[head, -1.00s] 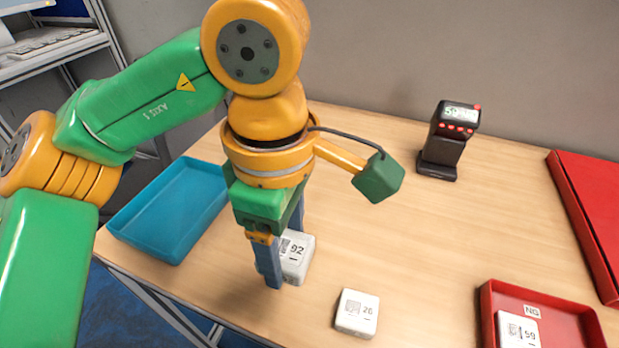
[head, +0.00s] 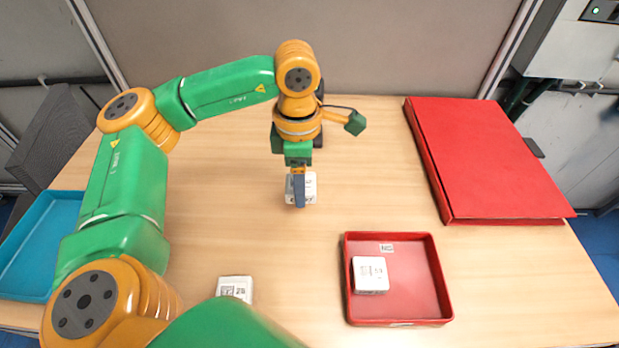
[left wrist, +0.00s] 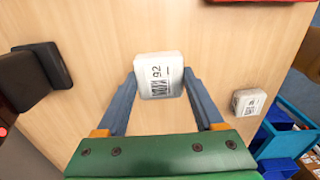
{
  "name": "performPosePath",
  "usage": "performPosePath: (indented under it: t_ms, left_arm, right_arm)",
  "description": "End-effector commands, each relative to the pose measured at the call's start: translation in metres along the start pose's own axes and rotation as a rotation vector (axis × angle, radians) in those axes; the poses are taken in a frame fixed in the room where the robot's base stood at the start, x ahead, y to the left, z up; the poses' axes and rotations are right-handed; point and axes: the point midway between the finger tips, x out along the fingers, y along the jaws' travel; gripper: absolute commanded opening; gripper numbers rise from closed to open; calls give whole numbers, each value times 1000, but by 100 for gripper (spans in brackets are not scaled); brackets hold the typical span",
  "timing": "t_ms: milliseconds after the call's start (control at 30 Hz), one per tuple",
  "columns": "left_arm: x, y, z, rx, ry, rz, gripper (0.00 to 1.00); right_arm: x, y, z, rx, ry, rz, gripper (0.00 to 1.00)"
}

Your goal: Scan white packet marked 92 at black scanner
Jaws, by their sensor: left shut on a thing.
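The white packet marked 92 (head: 309,181) is held between the fingers of my left gripper (head: 299,203), out over the middle of the table. In the left wrist view the packet (left wrist: 159,72) sits between both blue fingertips, its label and barcode facing the camera. I cannot tell how far it is above the table. The black scanner (head: 319,140) is mostly hidden behind my left arm in the head view. Black parts of it (left wrist: 22,82) show at the left edge of the left wrist view, apart from the packet. My right gripper is not in view.
A white packet marked 26 (head: 235,288) lies near the front. A red NG tray (head: 437,292) holds another white packet (head: 370,275). The table around the gripper is clear.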

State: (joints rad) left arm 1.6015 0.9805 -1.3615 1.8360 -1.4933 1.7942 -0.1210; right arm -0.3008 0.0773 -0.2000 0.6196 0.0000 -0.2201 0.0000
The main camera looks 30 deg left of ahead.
Motion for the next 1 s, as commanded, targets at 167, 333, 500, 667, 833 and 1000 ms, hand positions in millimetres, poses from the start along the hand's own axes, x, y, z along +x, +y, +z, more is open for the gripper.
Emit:
performPosePath:
  t_ms: [167,333,500,667,833,1000]
  left_arm:
    - [21,17,1,0,0,-1,4]
    - [34,31,1,0,0,0,4]
    - [38,38,2,1,-1,1,4]
    - [39,39,2,2,0,1,4]
    - [39,39,2,2,0,1,4]
    - [38,38,2,2,0,1,4]
  right_arm:
    - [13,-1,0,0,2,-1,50]
    - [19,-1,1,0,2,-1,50]
    - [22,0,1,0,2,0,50]
    - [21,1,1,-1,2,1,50]
    - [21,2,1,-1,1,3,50]
    - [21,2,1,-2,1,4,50]
